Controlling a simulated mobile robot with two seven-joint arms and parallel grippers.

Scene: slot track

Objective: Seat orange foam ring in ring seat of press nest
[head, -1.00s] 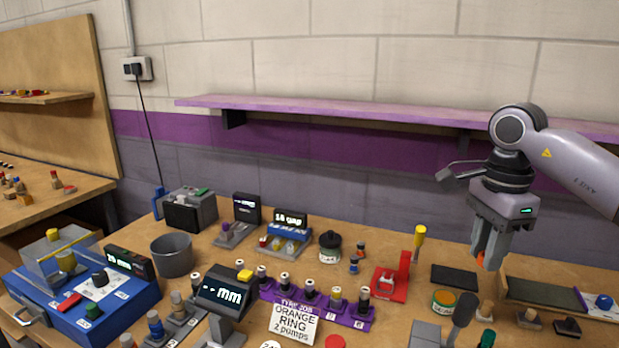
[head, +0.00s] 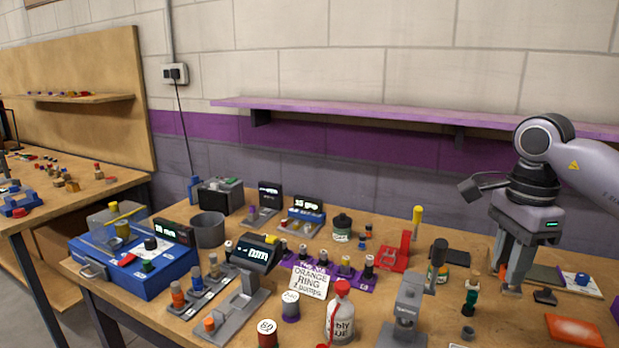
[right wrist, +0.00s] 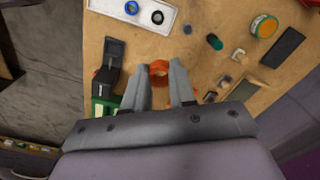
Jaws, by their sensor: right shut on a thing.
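My right gripper (head: 508,283) is shut on the orange foam ring (right wrist: 159,70), which shows between the fingertips in the right wrist view. In the head view only a small orange patch of the ring (head: 502,271) shows between the fingers. The gripper hangs pointing down over the right part of the bench. A grey upright stand (head: 405,308) is at the front, left of the gripper, with a dark lever near it; I cannot tell whether it is the press nest. No ring seat is clear. My left gripper is out of view.
A red fixture (head: 396,256), a dark mat (head: 450,257) and several small pegs stand left of my right gripper. A white strip with rings (right wrist: 133,10) shows in the right wrist view. A purple shelf (head: 380,112) runs along the wall.

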